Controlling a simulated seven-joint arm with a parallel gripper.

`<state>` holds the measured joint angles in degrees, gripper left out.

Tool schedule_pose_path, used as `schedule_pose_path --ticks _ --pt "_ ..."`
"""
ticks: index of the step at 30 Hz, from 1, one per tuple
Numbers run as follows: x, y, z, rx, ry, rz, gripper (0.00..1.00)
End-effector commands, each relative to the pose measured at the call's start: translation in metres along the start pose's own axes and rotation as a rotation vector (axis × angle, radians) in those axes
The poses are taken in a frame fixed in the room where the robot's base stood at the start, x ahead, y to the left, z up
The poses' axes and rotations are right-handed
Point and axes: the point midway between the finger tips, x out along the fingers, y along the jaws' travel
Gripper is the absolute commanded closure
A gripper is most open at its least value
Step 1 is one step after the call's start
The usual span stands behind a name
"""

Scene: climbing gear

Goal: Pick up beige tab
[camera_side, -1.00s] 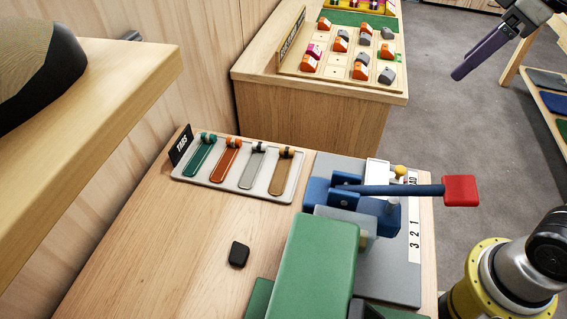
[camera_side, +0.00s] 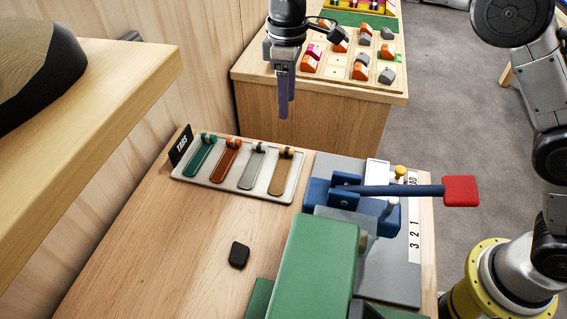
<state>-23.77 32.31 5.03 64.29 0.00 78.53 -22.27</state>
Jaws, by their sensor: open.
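The beige tab (camera_side: 281,175) is a tan strip with a small metal fitting at its far end. It lies at the right end of a white tray (camera_side: 214,184) marked TABS, beside a grey tab (camera_side: 252,168), an orange-brown tab (camera_side: 225,162) and a green tab (camera_side: 199,157). My gripper (camera_side: 286,115) hangs in the air with its purple fingers pointing down, above the tab in the picture and apart from it. Nothing shows between the fingers, which overlap from this side.
A blue and green press with a red-ended lever (camera_side: 460,191) stands right of the tray. A small black block (camera_side: 239,254) lies on the wooden table (camera_side: 165,235). A second bench with a block board (camera_side: 350,62) stands behind. A wooden shelf (camera_side: 125,75) juts in at left.

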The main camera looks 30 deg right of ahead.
Motion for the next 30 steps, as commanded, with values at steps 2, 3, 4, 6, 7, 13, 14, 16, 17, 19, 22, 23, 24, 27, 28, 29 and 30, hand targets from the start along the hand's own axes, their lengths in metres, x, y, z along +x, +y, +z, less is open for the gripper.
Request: schedule_pose_path --ticks 2,3,4,6,7,13,14,16,17,19,22,23,24,27,28,29,30 --pt "0.01 -0.001 0.0 -0.002 -0.001 -0.001 0.41" --pt "0.017 -0.001 0.001 -0.001 -0.003 -0.001 0.41" --pt "0.023 -0.001 0.001 -0.001 -0.002 -0.001 0.41" --pt "0.037 -0.001 0.001 0.0 -0.003 -0.001 0.41" --pt "0.043 -0.001 0.001 0.0 -0.002 -0.001 0.41" --pt "0.072 -0.001 0.001 0.0 0.0 0.0 0.41" --pt "0.074 -0.001 0.001 0.0 0.001 0.0 0.41" --pt "0.078 -0.001 0.001 0.001 0.002 0.001 0.41" --pt "0.079 -0.001 0.001 0.001 0.002 0.001 0.41" --pt "0.084 -0.001 0.001 0.001 0.002 0.001 0.41" --pt "0.096 -0.002 0.002 0.0 -0.002 -0.001 0.41" --pt "0.101 -0.002 0.002 0.0 -0.001 -0.001 0.41" --pt "0.107 -0.003 0.002 0.0 -0.002 -0.001 0.41" --pt "0.121 -0.003 0.002 0.001 0.0 0.0 0.41" --pt "0.124 -0.003 0.002 0.001 0.0 0.0 0.41" --pt "0.126 -0.003 0.002 0.001 0.001 0.0 0.41" --pt "0.129 -0.003 0.002 0.001 0.001 0.001 0.41"
